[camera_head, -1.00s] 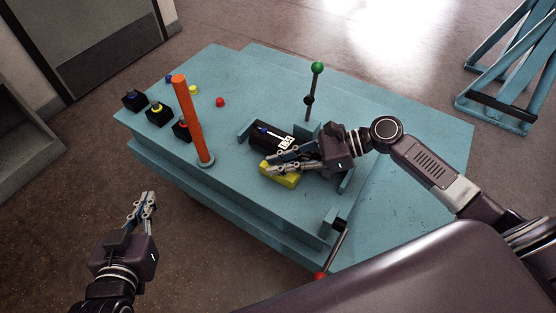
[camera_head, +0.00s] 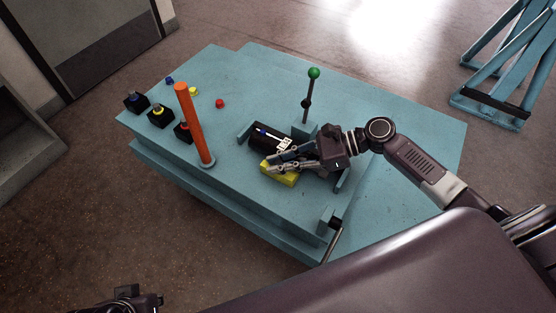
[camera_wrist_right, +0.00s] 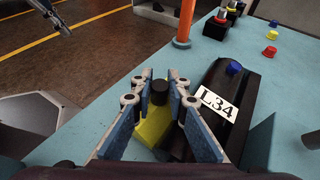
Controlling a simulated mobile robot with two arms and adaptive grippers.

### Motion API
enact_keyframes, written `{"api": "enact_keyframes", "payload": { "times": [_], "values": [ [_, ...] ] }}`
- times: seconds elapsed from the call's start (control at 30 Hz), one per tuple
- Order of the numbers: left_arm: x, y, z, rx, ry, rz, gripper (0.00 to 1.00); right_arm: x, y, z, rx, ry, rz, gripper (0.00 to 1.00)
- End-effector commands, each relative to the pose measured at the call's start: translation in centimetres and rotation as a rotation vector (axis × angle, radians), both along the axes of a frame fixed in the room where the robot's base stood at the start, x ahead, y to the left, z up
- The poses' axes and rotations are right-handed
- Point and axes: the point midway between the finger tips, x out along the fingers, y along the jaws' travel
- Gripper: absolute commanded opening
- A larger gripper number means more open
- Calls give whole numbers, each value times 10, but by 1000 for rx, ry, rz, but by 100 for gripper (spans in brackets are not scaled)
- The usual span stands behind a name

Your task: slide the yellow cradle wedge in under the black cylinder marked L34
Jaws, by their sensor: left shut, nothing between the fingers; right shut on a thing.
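The yellow cradle wedge (camera_head: 283,179) lies on the blue-green bench along the near side of the black cylinder (camera_head: 263,136). In the right wrist view the wedge (camera_wrist_right: 152,132) is just left of the cylinder (camera_wrist_right: 229,88) with its white L34 label. I cannot tell whether any of it is under the cylinder. My right gripper (camera_wrist_right: 159,88) is shut on the wedge's black knob; its fingers partly cover wedge and cylinder in the head view. My left gripper (camera_wrist_right: 64,27) is shut and empty, off the bench; the head view shows only its rear part at the bottom left.
An orange post (camera_head: 194,125) stands left of the cylinder. A green-knobbed lever (camera_head: 309,95) rises behind it. Black blocks with coloured caps (camera_head: 161,116) and small loose caps lie at the bench's far left. The bench top (camera_head: 240,195) left of the wedge is clear.

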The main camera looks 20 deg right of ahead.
Motion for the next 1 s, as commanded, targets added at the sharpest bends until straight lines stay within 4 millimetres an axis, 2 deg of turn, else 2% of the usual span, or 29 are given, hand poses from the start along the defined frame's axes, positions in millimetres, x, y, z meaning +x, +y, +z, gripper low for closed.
{"api": "enact_keyframes", "payload": {
  "times": [0.03,0.23,0.27,0.43,0.77,0.87,1.0],
  "values": [
    [-1,0,0,0,2,0,0,7,-3,5,3,-14,-14,0],
    [0,0,0,0,0,0,0,7,-4,5,1,-14,-15,0],
    [0,0,0,0,0,0,0,7,-4,5,0,-13,-15,15],
    [0,0,0,0,0,0,0,6,-4,4,-1,-11,-13,33],
    [0,0,0,0,-1,0,0,2,-6,2,-4,-5,-8,33],
    [0,0,0,0,-1,0,0,-1,-16,6,-6,-4,-8,33],
    [0,0,0,0,-1,0,0,-10,-40,16,-6,-3,-9,33]
  ]
}}
